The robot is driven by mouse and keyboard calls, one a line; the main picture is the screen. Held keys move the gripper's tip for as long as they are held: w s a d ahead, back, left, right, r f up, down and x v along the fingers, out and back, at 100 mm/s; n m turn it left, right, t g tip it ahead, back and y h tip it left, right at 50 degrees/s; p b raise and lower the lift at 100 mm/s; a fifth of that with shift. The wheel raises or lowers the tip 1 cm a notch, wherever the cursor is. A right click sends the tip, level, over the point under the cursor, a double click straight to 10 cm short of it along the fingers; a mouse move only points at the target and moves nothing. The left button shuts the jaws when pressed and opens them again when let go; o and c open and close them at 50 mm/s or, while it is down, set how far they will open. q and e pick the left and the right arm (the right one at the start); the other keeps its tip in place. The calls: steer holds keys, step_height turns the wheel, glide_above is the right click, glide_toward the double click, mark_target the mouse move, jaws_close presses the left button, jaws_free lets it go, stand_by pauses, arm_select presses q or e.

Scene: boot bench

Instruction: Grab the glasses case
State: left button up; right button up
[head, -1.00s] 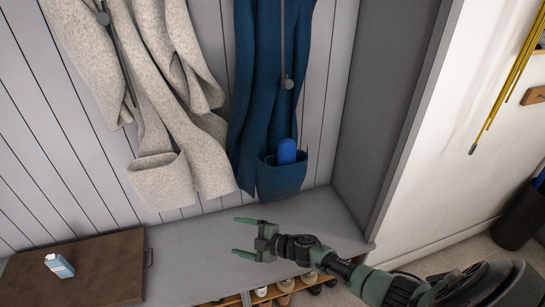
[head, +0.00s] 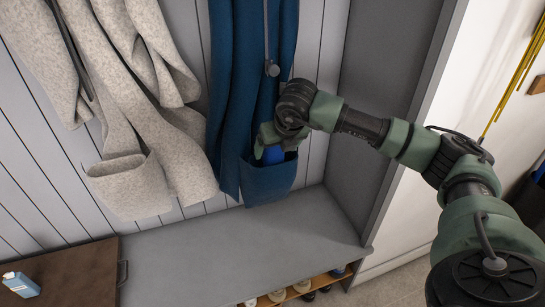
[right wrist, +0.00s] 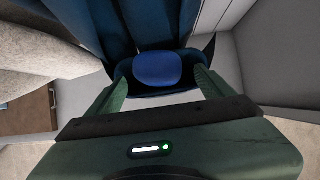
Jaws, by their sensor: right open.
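The blue glasses case (head: 273,155) stands in the pocket of the dark blue coat (head: 268,183), with its top sticking out above the pocket edge. Its lower part is hidden in the pocket. My right gripper (head: 268,140) is at the pocket mouth, partly in front of the case. In the right wrist view the case (right wrist: 158,69) shows between the two open green fingers of my right gripper (right wrist: 157,82), with gaps at both sides. My left gripper is not in view.
A beige coat (head: 150,180) hangs left of the blue one. Below is a grey bench (head: 230,250) with shoes underneath. A grey side panel (head: 375,110) stands at right.

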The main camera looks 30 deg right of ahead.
steer(key=shift+p+x, duration=0.7)
steer(key=shift+x, duration=1.7)
steer(key=shift+r, duration=0.1)
steer(key=c, duration=1.3)
steer(key=shift+c, duration=1)
steer(key=shift+r, duration=0.1)
